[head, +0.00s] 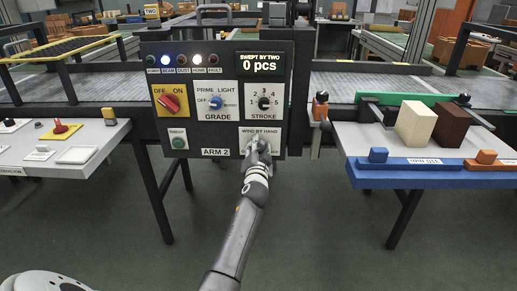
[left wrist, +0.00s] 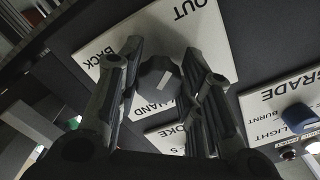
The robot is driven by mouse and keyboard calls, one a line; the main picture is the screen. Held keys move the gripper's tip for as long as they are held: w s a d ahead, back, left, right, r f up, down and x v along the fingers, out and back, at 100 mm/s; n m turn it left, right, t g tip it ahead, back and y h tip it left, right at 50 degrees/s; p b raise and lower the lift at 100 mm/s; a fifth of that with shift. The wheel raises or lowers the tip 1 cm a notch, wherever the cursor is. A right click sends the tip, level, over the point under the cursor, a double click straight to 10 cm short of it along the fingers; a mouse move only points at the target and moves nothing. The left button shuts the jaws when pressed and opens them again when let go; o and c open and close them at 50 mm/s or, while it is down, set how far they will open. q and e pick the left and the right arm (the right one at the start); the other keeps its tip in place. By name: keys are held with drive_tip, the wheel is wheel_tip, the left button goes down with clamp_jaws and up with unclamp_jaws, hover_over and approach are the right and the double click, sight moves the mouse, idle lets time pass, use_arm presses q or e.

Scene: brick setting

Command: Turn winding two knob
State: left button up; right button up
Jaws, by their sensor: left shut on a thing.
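The winding knob is a dark, faceted knob (left wrist: 158,82) with a pale pointer mark, on a white plate lettered OUT, BACK and HAND in the left wrist view. In the head view its plate, WIND BY HAND (head: 259,132), is at the lower right of the dark ARM 2 panel (head: 215,48). My left gripper (head: 258,146) is at this plate and hides the knob there. In the left wrist view the fingers of my left gripper (left wrist: 164,62) stand on both sides of the knob, shut on it. My right gripper is not in view.
The panel also carries a red OFF/ON switch (head: 171,100), a blue GRADE knob (head: 215,103), a black STROKE knob (head: 264,102) and a green button (head: 179,142). A blue-edged table (head: 425,178) with a cream block (head: 416,124) and a brown block (head: 451,126) stands right.

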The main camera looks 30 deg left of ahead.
use_arm(q)
drive_tip(key=o, duration=1)
drive_tip(key=shift+o, duration=0.2)
drive_tip(key=v, duration=1.2)
